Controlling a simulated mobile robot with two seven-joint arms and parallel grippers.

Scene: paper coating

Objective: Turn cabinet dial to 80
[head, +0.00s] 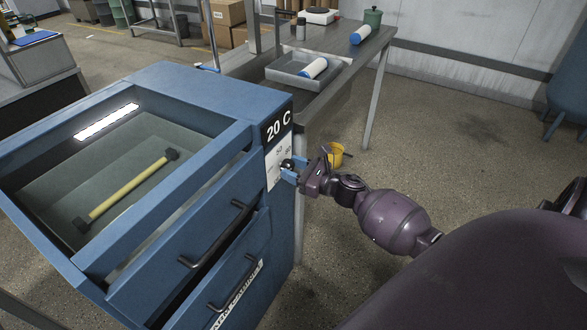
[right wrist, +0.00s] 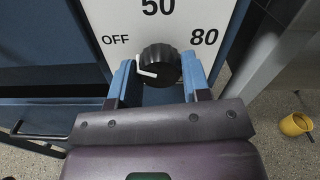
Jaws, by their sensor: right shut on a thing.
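The blue cabinet (head: 130,235) stands at the left in the head view, its display (head: 276,125) reading "20 C". Below the display is a white dial plate (head: 274,163), marked OFF at left, 50 at top and 80 at right in the right wrist view (right wrist: 165,20). The black dial (right wrist: 160,62) has a white pointer on its left side, toward OFF. My right gripper (head: 292,170) is shut on the dial, with one blue finger on each side in the right wrist view (right wrist: 160,80). My left gripper is not in view.
Behind is a metal table (head: 340,42) with a tray (head: 290,72) and white rolls.

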